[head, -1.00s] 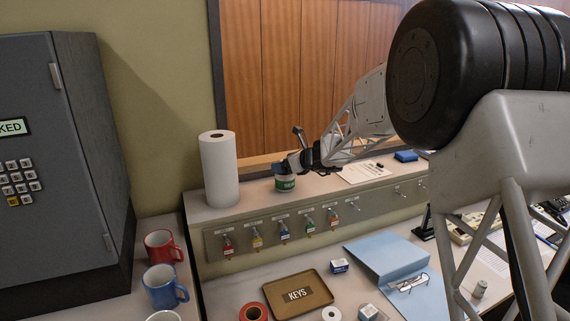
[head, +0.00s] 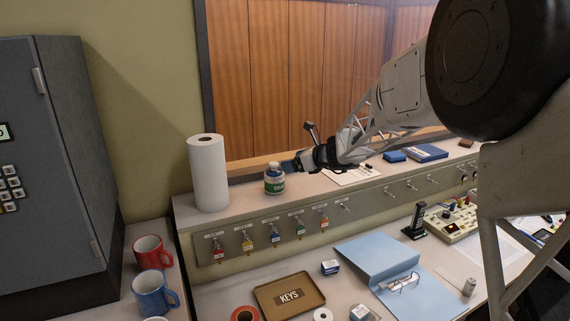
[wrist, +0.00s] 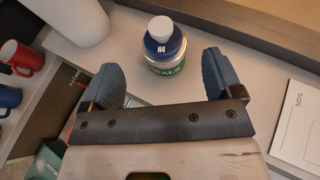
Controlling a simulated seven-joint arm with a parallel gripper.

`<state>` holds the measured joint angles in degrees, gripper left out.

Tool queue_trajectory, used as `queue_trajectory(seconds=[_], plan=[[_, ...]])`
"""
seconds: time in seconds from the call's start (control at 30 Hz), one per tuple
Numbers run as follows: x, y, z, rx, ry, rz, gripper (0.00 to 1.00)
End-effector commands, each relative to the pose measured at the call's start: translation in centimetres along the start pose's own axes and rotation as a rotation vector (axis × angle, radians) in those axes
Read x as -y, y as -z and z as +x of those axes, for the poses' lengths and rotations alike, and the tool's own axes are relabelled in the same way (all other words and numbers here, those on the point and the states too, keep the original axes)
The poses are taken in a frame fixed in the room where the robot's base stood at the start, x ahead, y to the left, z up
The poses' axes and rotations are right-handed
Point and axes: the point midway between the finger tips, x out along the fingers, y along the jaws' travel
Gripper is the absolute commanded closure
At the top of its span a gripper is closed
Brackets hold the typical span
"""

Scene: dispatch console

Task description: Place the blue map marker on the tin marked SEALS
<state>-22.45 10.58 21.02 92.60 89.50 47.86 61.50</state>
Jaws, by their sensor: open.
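The blue map marker (head: 273,168), a short cylinder with a pale top and the label H4 (wrist: 162,47), stands upright on top of the tin marked SEALS (head: 274,185). The tin has a green label, partly readable in the wrist view (wrist: 168,67), and stands on the ledge. My gripper (head: 288,166) is open just right of the marker in the head view. In the wrist view its two blue fingers (wrist: 160,62) are spread wide, with clear gaps to the marker and tin, which are ahead of and between them.
A paper towel roll (head: 208,172) stands left of the tin on the ledge (head: 240,199). A paper sheet (head: 352,176) lies to the right. Key hooks line the ledge front. Red (head: 148,252) and blue (head: 152,292) mugs and a KEYS tray (head: 289,303) are below.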

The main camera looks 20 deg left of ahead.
Motion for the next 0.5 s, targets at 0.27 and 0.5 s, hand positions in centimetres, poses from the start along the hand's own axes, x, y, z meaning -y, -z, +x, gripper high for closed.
queue_trajectory(seconds=[0.27,0.5], plan=[[0.0,0.0,-2.5,0.0,0.0,0.0,0.15],[0.0,0.0,-2.8,0.0,0.0,-0.001,0.15]])
